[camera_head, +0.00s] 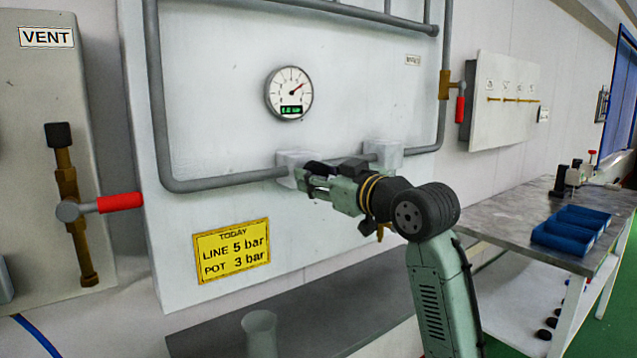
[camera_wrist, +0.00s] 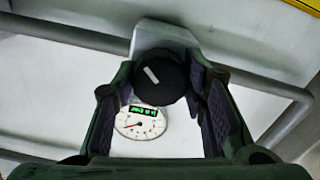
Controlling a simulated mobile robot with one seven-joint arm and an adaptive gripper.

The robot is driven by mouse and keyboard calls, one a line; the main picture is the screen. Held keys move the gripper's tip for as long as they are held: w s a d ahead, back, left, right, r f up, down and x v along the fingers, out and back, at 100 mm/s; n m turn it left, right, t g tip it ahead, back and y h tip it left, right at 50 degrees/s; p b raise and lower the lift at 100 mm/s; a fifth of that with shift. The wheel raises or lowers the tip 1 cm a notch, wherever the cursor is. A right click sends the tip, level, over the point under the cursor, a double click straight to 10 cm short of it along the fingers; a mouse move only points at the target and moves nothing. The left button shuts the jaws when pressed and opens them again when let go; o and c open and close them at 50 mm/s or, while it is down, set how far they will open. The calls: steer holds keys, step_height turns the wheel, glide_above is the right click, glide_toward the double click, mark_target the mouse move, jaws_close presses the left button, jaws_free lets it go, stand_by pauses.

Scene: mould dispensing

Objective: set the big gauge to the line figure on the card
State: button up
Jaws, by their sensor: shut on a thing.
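The yellow card (camera_head: 232,251) reads LINE 5 bar and POT 3 bar. My gripper (camera_head: 308,180) is at the pipe below the gauge. In the wrist view, its fingers are on either side of a black round knob (camera_wrist: 159,80) with a white mark, and are shut on it. The knob is mostly hidden in the head view.
Grey pipes (camera_head: 230,180) run around the panel. A red-handled valve (camera_head: 120,202) is at left under the VENT sign (camera_head: 46,37); another red handle (camera_head: 460,108) is at right. A bench (camera_head: 510,215) with blue bins (camera_head: 572,228) stands at right.

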steer(key=shift+n, duration=0.6)
steer(key=o, duration=1.2)
steer(key=shift+c, duration=0.2)
steer(key=v, duration=1.2)
steer(key=shift+s, duration=0.1)
